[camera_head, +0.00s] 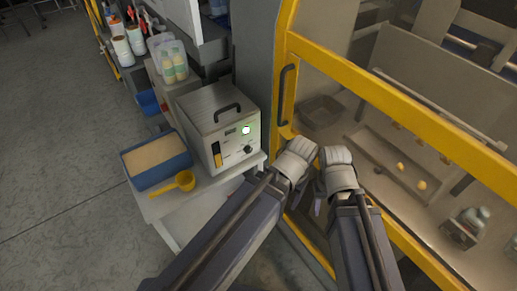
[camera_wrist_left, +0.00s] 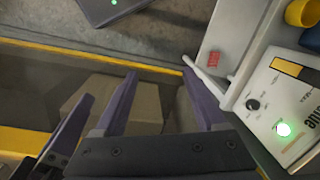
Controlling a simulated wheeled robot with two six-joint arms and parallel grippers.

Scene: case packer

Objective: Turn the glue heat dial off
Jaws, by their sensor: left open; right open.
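The glue unit (camera_head: 214,106) is a grey box with a top handle on a white stand, left of my grippers in the head view. Its front has a green lit lamp (camera_head: 245,130) and a small black dial (camera_head: 248,149). In the left wrist view the dial (camera_wrist_left: 252,104) and glowing lamp (camera_wrist_left: 284,129) show at the right edge. My left gripper (camera_wrist_left: 160,86) is open and empty, apart from the dial. My right gripper (camera_head: 318,206) is open and close beside the left one; its fingers are mostly hidden by the wrist in the head view. The dial's setting is too small to read.
A blue tub (camera_head: 139,181) of tan material and a yellow scoop (camera_head: 180,182) sit left of the glue unit. A yellow-framed machine enclosure (camera_head: 400,110) with a dark door handle (camera_head: 286,92) stands to the right. Bottles (camera_head: 174,66) stand behind. Floor at left is clear.

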